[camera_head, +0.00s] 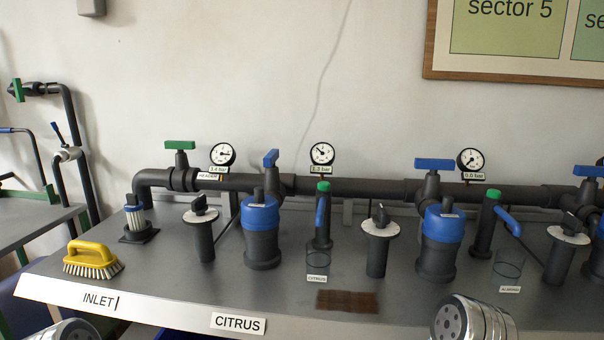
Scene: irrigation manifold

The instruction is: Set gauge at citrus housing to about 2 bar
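The CITRUS label (238,323) is on the bench's front edge. Above it stands a dark filter housing with a blue collar (261,218). A blue valve handle (271,158) above it is seen nearly end-on. A round gauge (322,154) stands on the pipe just right of that valve; its small tag reads about 2.3 bar, first digit unclear. A black knob on a white dial (200,207) tops a post left of the housing. Rounded metal parts of my arms show at the bottom edge, but neither gripper's fingers are visible.
The header gauge (222,154) reads 3.4 bar; the right gauge (470,160) reads 0.0 bar. Another housing (440,230) and dial post (380,228) stand right. A yellow brush (92,258) and brown grate (347,301) lie on the bench. The front strip between them is clear.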

